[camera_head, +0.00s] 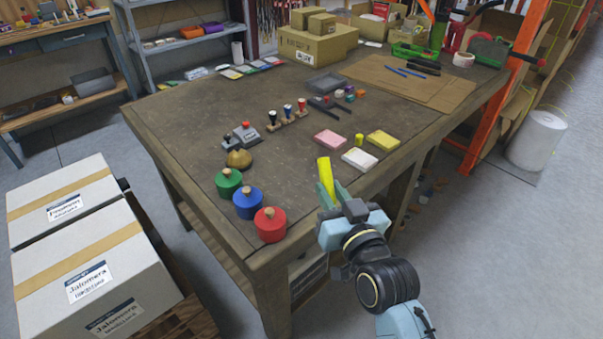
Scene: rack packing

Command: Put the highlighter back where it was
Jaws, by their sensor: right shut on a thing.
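A yellow highlighter (325,174) stands nearly upright, slightly tilted, at the front edge of the wooden table (215,120). My right gripper (330,190) is shut on it and holds it by its lower part, over the table's near edge. The gripper fingers hide the highlighter's lower end, so I cannot tell whether it touches the table. My left gripper is not in view.
Left of my gripper stand red (270,225), blue (248,203) and green (229,182) round pots. Pink (330,139), white (359,159) and yellow (383,141) note pads lie just beyond. Stamps (287,112) stand farther back. The table's middle left is clear.

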